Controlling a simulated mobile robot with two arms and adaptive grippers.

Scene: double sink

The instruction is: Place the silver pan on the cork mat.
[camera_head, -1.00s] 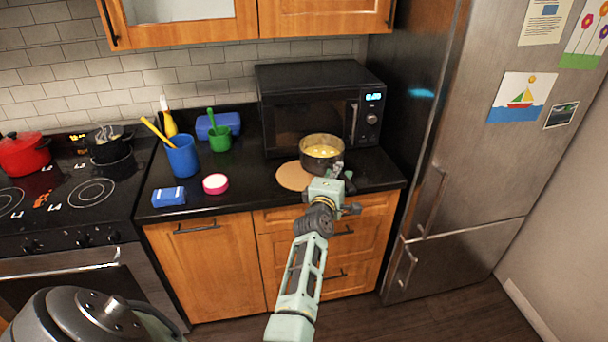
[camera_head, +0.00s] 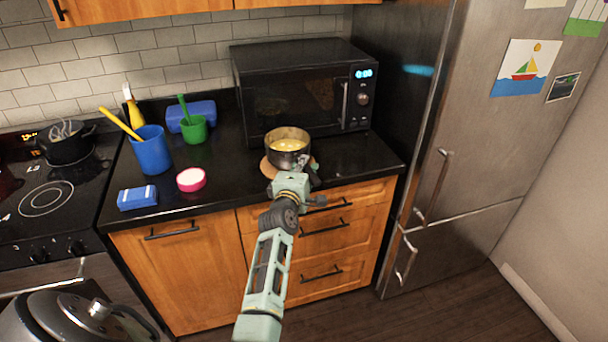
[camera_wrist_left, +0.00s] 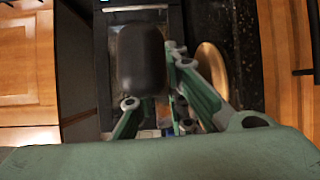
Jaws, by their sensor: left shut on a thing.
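The silver pan (camera_head: 287,147), with yellow contents, is upright over the cork mat (camera_head: 266,169) in front of the microwave. The pan hides most of the mat; a tan edge shows at its left and below. I cannot tell whether the pan touches the mat. My left gripper (camera_head: 304,166) is at the pan's near right side, shut on the pan, probably by its handle. In the left wrist view a dark rounded part (camera_wrist_left: 140,60), likely the handle, lies at the fingers, with the mat (camera_wrist_left: 212,72) to the right. My right gripper is not in view.
A black microwave (camera_head: 305,88) stands close behind the pan. To the left are a pink-rimmed round item (camera_head: 191,179), a blue sponge-like block (camera_head: 138,197), a blue cup (camera_head: 150,150) and a green cup (camera_head: 194,129). The fridge (camera_head: 470,150) stands at right.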

